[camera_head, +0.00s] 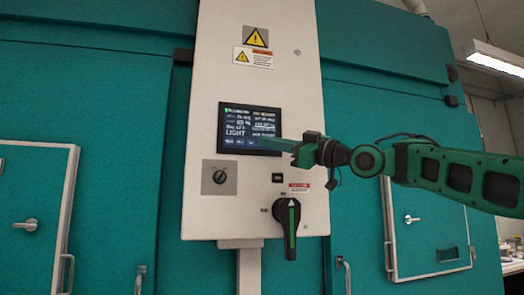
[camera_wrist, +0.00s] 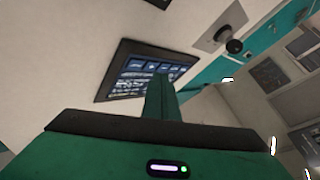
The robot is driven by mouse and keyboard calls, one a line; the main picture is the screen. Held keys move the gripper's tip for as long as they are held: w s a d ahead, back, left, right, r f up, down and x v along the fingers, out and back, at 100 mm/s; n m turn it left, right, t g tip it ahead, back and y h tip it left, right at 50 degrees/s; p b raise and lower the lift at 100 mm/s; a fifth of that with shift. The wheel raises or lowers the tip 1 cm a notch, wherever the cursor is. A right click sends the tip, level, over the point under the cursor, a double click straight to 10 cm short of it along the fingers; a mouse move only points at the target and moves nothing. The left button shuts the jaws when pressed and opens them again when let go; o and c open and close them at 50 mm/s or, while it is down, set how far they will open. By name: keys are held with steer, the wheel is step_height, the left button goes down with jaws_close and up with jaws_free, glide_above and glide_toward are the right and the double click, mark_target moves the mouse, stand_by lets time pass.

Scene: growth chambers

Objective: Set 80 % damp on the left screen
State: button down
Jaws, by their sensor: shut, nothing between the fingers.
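The screen (camera_head: 250,129) is a dark touch panel with rows of small white text and blue buttons along its bottom, set in a pale control cabinet (camera_head: 305,90). Its digits are too small to read surely. My gripper (camera_head: 262,141) reaches in from the right with its fingers shut and empty. The fingertips overlap the lower right part of the screen; I cannot tell whether they touch it. In the wrist view the screen (camera_wrist: 125,78) is tilted, and the shut green fingers (camera_wrist: 160,95) cover part of its right side.
Below the screen are a round knob (camera_head: 220,177) and a large black and green rotary switch (camera_head: 290,225). Yellow warning labels (camera_head: 254,46) are above. Teal chamber doors with handles flank the cabinet. The space in front of the left door is clear.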

steer(key=shift+w, duration=0.1)
steer(key=shift+w+a, duration=0.1)
steer(key=shift+w, duration=0.1)
steer(key=shift+w+a, duration=0.1)
steer(key=shift+w, duration=0.2)
stand_by(0.6)
steer(key=shift+s, duration=0.15)
stand_by(0.3)
steer(key=shift+s+d, duration=0.25)
steer(key=shift+s, duration=0.3)
steer(key=shift+s+d, duration=0.2)
steer(key=shift+s, duration=0.6)
steer(key=shift+s+d, duration=0.25)
steer(key=shift+s, duration=0.6)
steer(key=shift+s+d, duration=0.2)
steer(key=shift+s, duration=0.6)
stand_by(0.6)
